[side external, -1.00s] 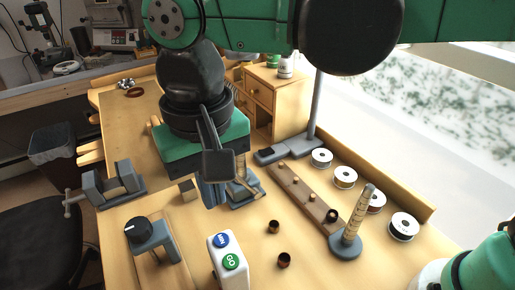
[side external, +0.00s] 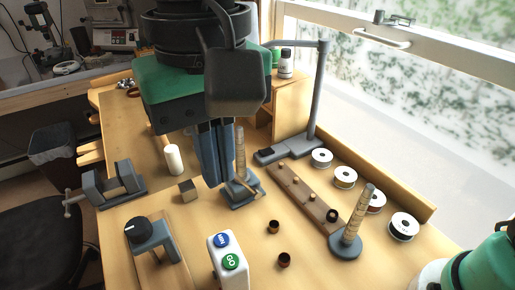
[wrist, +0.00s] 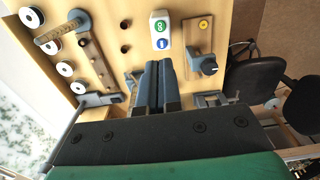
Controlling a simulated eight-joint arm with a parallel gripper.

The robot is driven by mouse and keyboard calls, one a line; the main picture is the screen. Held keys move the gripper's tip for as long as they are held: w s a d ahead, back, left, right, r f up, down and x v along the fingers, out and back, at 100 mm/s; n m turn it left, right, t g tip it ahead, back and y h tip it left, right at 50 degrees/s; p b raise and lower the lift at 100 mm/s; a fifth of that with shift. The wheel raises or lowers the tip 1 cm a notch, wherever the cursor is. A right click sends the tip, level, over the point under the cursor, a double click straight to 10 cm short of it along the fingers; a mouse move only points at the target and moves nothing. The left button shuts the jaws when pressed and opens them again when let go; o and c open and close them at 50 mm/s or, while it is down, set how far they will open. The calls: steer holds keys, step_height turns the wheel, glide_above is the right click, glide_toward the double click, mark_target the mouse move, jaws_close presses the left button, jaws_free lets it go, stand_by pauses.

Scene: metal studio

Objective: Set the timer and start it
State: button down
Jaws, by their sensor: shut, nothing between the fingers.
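The timer (side external: 229,267) is a white box with a blue button (side external: 221,240) marked MIN and a green button (side external: 232,262) marked GO. It stands at the front middle of the bench in the side view. The wrist view also shows the timer (wrist: 161,33) beyond the fingertips, with its GO end farther away. My gripper (side external: 220,184) points down with its blue-grey fingers together and empty. It is behind the timer in the side view, beside a post on a grey base, and touches neither button. The timer's display, if any, is not visible.
A black dial on a grey bracket (side external: 158,241) stands left of the timer. Brown rings (side external: 284,260) lie to its right. A ringed post (side external: 352,222), a pegged wooden strip (side external: 297,187) and white spools (side external: 345,177) are farther right. A small vise (side external: 113,188) sits at left.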

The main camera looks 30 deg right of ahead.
mark_target(230, 260)
step_height(230, 260, down, 14)
steer(key=shift+f, duration=0.1)
stand_by(0.7)
steer(key=shift+f, duration=0.8)
steer(key=shift+w+r, duration=0.1)
step_height(230, 260, up, 9)
stand_by(0.4)
steer(key=shift+a, duration=0.1)
stand_by(0.4)
